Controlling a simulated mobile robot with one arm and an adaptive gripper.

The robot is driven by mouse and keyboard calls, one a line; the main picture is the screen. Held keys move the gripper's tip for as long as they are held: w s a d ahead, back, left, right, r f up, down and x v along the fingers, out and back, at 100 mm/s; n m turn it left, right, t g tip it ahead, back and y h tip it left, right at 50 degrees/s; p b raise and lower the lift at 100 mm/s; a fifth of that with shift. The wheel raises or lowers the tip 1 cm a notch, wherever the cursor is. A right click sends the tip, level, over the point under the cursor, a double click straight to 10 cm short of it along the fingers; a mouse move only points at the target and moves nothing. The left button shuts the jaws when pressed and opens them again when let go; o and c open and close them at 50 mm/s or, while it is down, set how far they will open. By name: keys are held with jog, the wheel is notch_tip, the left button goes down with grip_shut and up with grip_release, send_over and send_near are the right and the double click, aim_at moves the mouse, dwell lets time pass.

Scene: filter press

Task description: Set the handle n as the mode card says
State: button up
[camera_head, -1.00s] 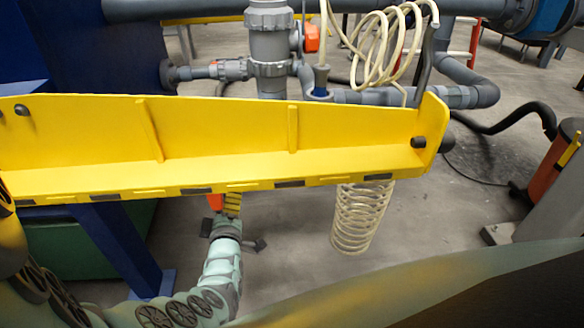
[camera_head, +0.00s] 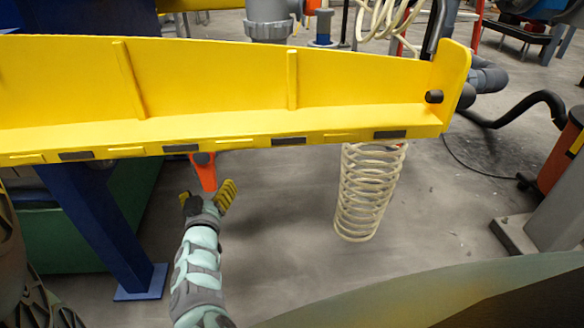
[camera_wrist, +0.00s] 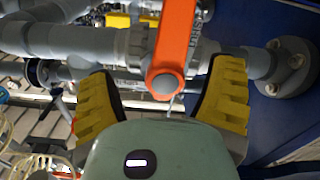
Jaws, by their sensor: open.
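An orange handle (camera_head: 207,172) hangs below the yellow beam in the head view, just beyond my gripper (camera_head: 207,198). In the wrist view the orange handle (camera_wrist: 176,38) sits on a grey pipe valve, with its rounded end and grey cap between the finger pads. The handle's upper part is cut off by the picture's edge. No lettering identifies it as n. The mode card is not visible in either view.
The long yellow beam (camera_head: 200,85) crosses the head view above my gripper. A blue post (camera_head: 105,230) stands at left. A cream coiled hose (camera_head: 368,195) hangs right of my arm. Grey pipes (camera_wrist: 80,42) and a flange (camera_wrist: 290,66) surround the handle. Open floor lies between.

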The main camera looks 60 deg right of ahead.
aim_at(206, 176)
jog(key=w+d+m+b, duration=0.2)
jog(key=w+b, duration=0.1)
jog(key=w+d+f+m+b, duration=0.1)
jog(key=w, duration=0.1)
jog(key=shift+d, duration=0.35)
jog(key=shift+w+d+r+b, duration=0.25)
jog(key=shift+w+d+b, duration=0.1)
jog(key=shift+w+d, duration=0.2)
jog(key=shift+s, duration=0.1)
jog(key=shift+c, duration=0.2)
